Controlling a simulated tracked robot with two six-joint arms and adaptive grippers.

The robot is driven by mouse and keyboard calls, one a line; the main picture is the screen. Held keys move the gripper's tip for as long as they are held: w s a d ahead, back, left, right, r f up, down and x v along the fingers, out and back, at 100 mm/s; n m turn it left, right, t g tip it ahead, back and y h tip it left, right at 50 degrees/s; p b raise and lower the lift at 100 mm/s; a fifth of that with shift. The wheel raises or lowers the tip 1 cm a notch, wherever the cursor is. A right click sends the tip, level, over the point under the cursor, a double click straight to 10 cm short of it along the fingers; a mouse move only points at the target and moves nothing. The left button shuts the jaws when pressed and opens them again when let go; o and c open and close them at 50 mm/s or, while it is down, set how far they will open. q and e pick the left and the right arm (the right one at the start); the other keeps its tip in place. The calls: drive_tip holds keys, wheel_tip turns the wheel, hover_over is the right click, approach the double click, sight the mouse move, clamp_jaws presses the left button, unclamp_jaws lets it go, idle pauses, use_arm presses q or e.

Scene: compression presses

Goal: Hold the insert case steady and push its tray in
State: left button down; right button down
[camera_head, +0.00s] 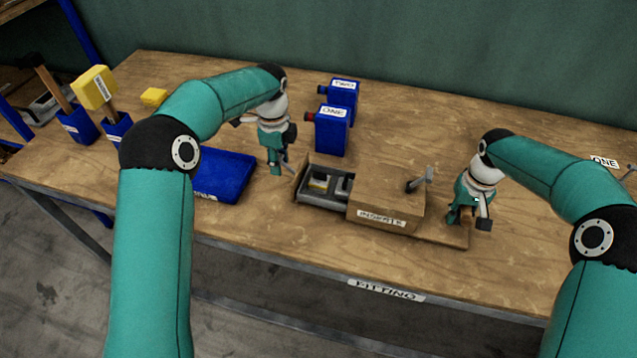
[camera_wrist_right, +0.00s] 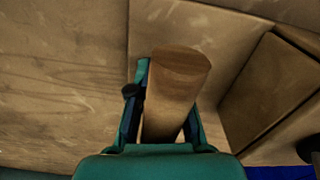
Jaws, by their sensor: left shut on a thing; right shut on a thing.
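The insert case (camera_head: 385,217) is a wooden box labelled INSERTS, on a wooden base board at the front of the bench. Its tray (camera_head: 322,200) sticks out to the left, with dark and yellow pieces in it. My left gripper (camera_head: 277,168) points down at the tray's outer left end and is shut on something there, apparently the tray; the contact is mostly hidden. My right gripper (camera_head: 462,212) is right of the case, over the base board. In the right wrist view my right gripper (camera_wrist_right: 165,110) is shut on an upright wooden post (camera_wrist_right: 178,75) beside the case.
Blue blocks labelled ONE (camera_head: 331,133) and TWO (camera_head: 344,92) stand behind the tray. A blue bin (camera_head: 222,174) lies left of my left gripper. The bench's back right is mostly clear.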

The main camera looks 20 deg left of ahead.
sight(328, 181)
use_arm(q)
drive_tip(key=shift+s+d, duration=0.15)
drive_tip(key=shift+d, duration=6.2)
use_arm(e)
drive_tip(key=shift+a, duration=0.15)
use_arm(q)
drive_tip(key=c, duration=0.7)
unclamp_jaws()
drive_tip(key=shift+a, duration=0.1)
use_arm(e)
drive_tip(key=c, duration=1)
unclamp_jaws()
use_arm(q)
wheel_tip(328, 181, up, 12)
drive_tip(key=shift+f, duration=0.1)
use_arm(e)
drive_tip(key=shift+r, duration=0.1)
